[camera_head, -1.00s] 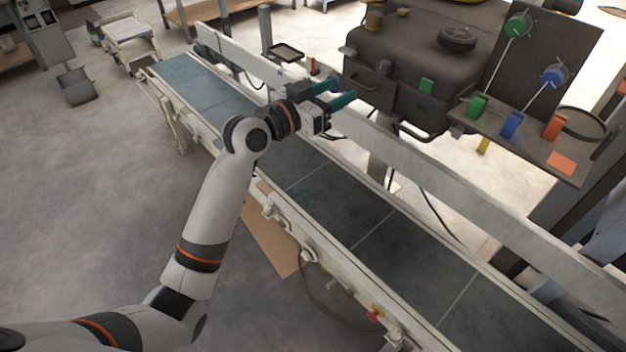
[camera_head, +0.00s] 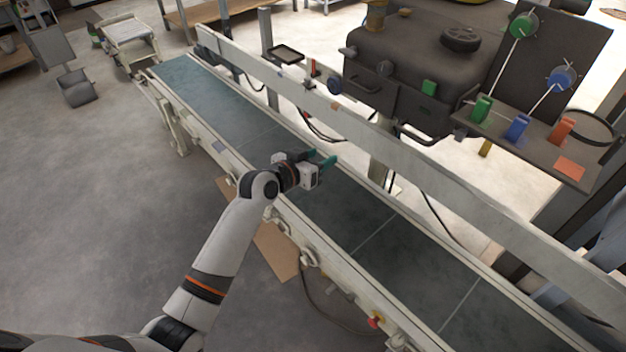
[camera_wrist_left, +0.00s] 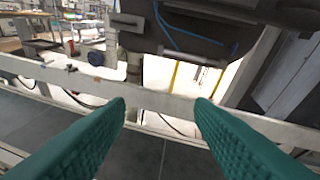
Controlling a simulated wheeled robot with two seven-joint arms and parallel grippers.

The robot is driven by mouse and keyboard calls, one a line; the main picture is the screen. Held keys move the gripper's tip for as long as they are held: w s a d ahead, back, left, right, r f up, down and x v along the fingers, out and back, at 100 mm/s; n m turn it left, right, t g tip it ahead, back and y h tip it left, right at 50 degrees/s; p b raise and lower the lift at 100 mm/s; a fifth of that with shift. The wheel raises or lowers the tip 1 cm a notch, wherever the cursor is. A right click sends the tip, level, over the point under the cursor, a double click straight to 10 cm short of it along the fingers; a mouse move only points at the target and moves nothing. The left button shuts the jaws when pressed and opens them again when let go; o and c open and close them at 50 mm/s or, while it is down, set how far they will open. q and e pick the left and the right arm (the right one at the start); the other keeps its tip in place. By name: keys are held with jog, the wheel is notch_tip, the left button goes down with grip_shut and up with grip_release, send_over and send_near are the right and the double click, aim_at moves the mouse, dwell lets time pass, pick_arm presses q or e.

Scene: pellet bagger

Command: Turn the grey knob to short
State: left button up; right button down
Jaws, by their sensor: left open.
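My left gripper (camera_head: 322,157) is open and empty above the conveyor belt, its teal fingers pointing toward the machine side. In the left wrist view its two fingers (camera_wrist_left: 161,103) stand wide apart with nothing between them. A dark grey knob (camera_head: 385,68) sits on the front of the dark machine box, well beyond and above the gripper. Another small grey round part (camera_head: 347,52) is at the box's left corner. I cannot tell which of them is the task's knob, and no label for short is readable. My right gripper is out of view.
A pale guard rail (camera_head: 420,172) runs between the gripper and the machine. The belt (camera_head: 345,208) is clear. Green, blue and orange blocks stand on a shelf at right.

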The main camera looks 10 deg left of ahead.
pick_arm(q)
notch_tip(320, 180, down, 7)
jog(key=a+g+y, duration=0.1)
jog(key=shift+s+f+n, duration=0.2)
jog(key=shift+s+n, duration=0.1)
jog(key=shift+s, duration=0.1)
jog(key=shift+a, duration=0.15)
